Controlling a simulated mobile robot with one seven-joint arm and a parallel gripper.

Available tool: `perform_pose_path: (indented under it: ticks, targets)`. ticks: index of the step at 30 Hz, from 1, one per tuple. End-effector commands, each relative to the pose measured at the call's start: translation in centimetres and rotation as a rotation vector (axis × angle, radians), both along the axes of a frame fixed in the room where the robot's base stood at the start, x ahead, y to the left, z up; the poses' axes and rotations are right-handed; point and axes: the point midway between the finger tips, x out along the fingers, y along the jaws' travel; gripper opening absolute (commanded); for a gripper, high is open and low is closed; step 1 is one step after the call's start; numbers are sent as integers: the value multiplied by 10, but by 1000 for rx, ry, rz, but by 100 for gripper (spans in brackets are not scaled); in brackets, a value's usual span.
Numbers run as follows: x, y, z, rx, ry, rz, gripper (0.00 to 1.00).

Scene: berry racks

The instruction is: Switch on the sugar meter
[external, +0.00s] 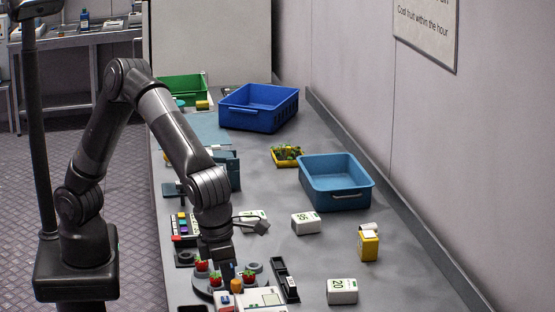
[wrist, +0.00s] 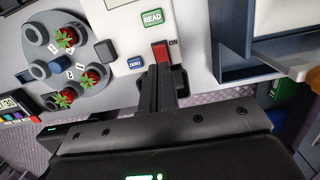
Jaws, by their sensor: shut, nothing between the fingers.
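The sugar meter is a white device (wrist: 133,55) with a green READ button (wrist: 152,18), a blue ZERO button (wrist: 135,63) and a red switch (wrist: 160,51) marked ON. In the external view the meter (external: 262,299) is at the near end of the bench, partly cut off by the frame edge. My gripper (wrist: 161,70) is shut and empty, its fingertips right at the lower end of the red switch. I cannot tell whether they touch it or which way it is set. In the external view my gripper (external: 228,277) points down beside the meter.
A grey round holder (wrist: 88,85) with several strawberries and numbered places stands left of the meter. Blue crates (external: 345,200) are farther back. The right bench strip is mostly clear.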

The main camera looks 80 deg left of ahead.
Motion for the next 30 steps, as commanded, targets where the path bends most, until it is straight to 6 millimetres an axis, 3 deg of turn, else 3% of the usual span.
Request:
perform_pose_path:
  ticks: [3, 9, 30]
  targets:
    - [2, 0, -23, 2, 3, -1, 0]
    - [6, 0, -45, 0, 0, 0, 0]
    - [9, 0, -55, 3, 51, 1, 0]
